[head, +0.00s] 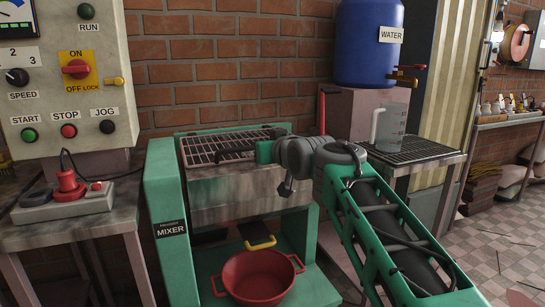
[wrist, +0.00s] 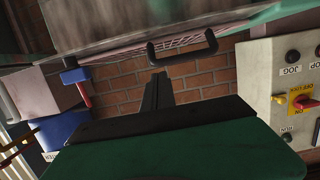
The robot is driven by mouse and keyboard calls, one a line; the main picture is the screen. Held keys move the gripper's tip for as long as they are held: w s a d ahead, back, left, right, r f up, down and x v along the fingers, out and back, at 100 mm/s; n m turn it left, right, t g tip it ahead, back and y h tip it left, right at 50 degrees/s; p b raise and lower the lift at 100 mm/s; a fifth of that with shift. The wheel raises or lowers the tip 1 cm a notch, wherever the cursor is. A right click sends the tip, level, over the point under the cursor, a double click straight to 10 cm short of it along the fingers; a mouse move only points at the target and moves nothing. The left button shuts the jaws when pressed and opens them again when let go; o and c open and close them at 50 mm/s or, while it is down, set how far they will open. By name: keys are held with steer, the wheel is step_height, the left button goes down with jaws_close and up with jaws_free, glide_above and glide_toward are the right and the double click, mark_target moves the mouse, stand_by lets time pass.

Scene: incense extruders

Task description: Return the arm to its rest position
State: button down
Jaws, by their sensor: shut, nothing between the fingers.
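My arm reaches in from the lower right of the head view, and my gripper (head: 250,151) is at the mixer's top, over or beside the grated lid. In the wrist view my gripper (wrist: 157,82) shows its black fingers together, with nothing between them. A black bar handle (wrist: 183,47) of the lid is just beyond the fingertips, apart from them in the picture; the true gap is hard to judge. The green mixer (head: 172,230) has a pink-grey grated lid (head: 205,147), which looks closed. My wrist hides part of the mixer's right side.
A red basin (head: 258,277) sits in the mixer's lower bay, below a yellow handle (head: 260,243). A clear jug (head: 391,127) and blue water tank (head: 368,45) stand behind my arm. Open floor lies right.

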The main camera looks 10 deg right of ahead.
steer(key=s+d+r+m+g+h+p, duration=0.1)
steer(key=s+d+g+p, duration=0.2)
steer(key=s+p, duration=0.8)
steer(key=s+d+r+m+g+h+p, duration=0.1)
steer(key=s+d+g+p, duration=0.2)
steer(key=s+p, duration=0.8)
steer(key=s+d+r+m+g+h+p, duration=0.1)
steer(key=s+g+p, duration=0.4)
steer(key=s+p, duration=0.6)
steer(key=d+h+p, duration=0.1)
steer(key=d+p, duration=0.1)
steer(key=p, duration=0.3)
steer(key=shift+s+d+r+g, duration=0.3)
steer(key=shift+s+d, duration=0.05)
steer(key=shift+d, duration=0.05)
